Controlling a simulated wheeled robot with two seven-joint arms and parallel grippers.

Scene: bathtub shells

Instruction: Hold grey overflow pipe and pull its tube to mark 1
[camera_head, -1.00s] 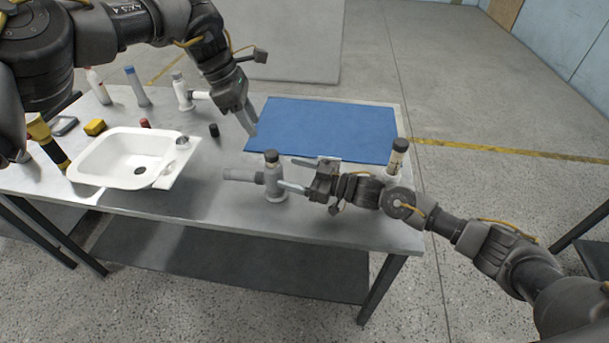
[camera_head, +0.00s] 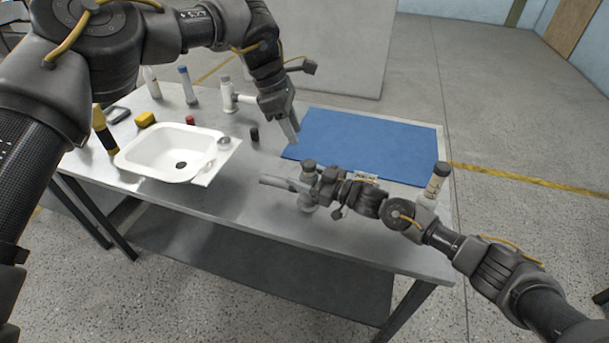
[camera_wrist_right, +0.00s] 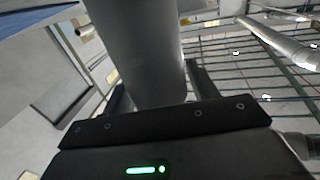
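The grey overflow pipe (camera_head: 308,166) stands upright at the table's front, with a dark cap and a side tube (camera_head: 275,181) pointing left. My right gripper (camera_head: 307,186) is at its body from the right, partly hiding it. In the right wrist view the grey pipe (camera_wrist_right: 140,50) stands between the two fingers (camera_wrist_right: 162,92), which look slightly apart from it. My left gripper (camera_head: 292,134) hangs empty above the blue mat's left edge, behind the pipe; its finger gap cannot be made out. No mark on the tube is readable.
A white sink (camera_head: 165,160) lies at left. A blue mat (camera_head: 365,145) covers the back right. A white pipe (camera_head: 227,95) stands at the back, and a dark-capped pale pipe (camera_head: 436,182) at right, near my right arm.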

